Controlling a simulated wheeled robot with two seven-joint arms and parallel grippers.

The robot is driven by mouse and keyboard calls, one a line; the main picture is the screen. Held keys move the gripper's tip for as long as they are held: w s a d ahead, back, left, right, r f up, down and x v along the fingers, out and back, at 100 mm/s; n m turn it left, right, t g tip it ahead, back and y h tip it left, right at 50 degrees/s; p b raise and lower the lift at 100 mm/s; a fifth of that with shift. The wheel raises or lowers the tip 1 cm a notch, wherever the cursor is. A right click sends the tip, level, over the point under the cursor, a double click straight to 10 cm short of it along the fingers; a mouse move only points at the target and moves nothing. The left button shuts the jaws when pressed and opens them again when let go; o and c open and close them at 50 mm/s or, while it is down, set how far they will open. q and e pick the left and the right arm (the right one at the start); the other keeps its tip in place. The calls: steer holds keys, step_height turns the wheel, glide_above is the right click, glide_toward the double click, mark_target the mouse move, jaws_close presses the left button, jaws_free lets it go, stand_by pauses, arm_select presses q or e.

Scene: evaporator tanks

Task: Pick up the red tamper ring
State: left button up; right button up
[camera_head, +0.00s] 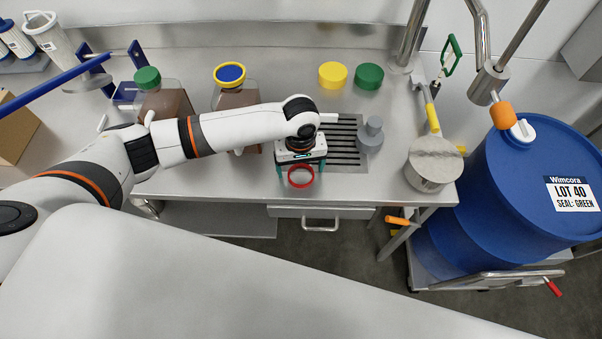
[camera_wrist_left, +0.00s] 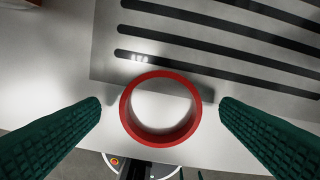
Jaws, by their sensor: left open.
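The red tamper ring (camera_head: 301,177) lies on the steel bench near its front edge, just in front of the slotted drain grate (camera_head: 343,146). In the left wrist view the ring (camera_wrist_left: 126,113) sits between the two green fingers, with a gap on each side. My left gripper (camera_head: 301,172) is open above the ring and points down at it; it also shows in the left wrist view (camera_wrist_left: 160,108). The fingers do not touch the ring. My right gripper is not in view.
A grey weight-like piece (camera_head: 370,136) stands on the grate's right. Yellow (camera_head: 333,74) and green (camera_head: 369,76) caps lie behind. Brown jugs (camera_head: 168,103) stand left. A round metal-lidded pot (camera_head: 433,165) and a blue drum (camera_head: 530,190) are at right.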

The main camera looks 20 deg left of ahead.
arm_select(q)
steer(key=shift+f, duration=0.45)
steer(key=shift+c, duration=0.3)
steer(key=c, duration=1)
